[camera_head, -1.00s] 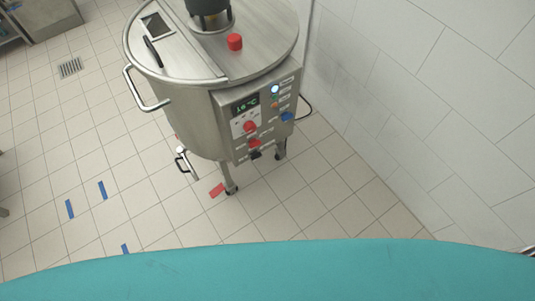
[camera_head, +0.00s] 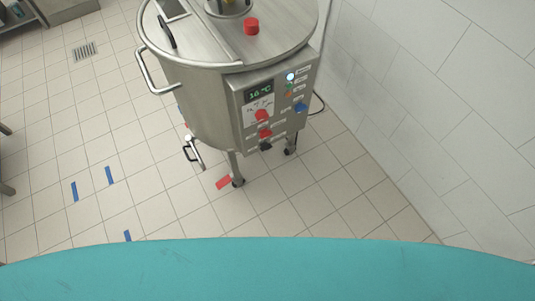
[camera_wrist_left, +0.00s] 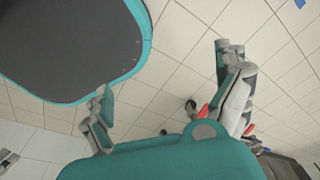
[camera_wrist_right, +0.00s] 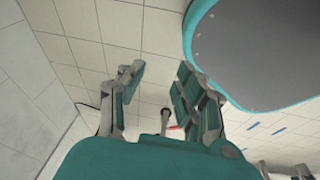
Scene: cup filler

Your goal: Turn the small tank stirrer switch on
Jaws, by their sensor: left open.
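The small steel tank (camera_head: 205,110) stands on legs ahead in the head view. The labels are too small to read, so I cannot tell which one is the stirrer switch. My left gripper (camera_wrist_left: 165,70) is open and empty in the left wrist view. My right gripper (camera_wrist_right: 160,70) has its fingers apart in the right wrist view. Neither gripper shows in the head view.
A white tiled wall (camera_head: 430,100) runs along the right of the tank. A side handle (camera_head: 152,72) and a lower outlet valve (camera_head: 194,152) stick out at its left. Tiled floor between me and the tank is clear, with red tape (camera_head: 223,182) and blue tape marks (camera_head: 110,175).

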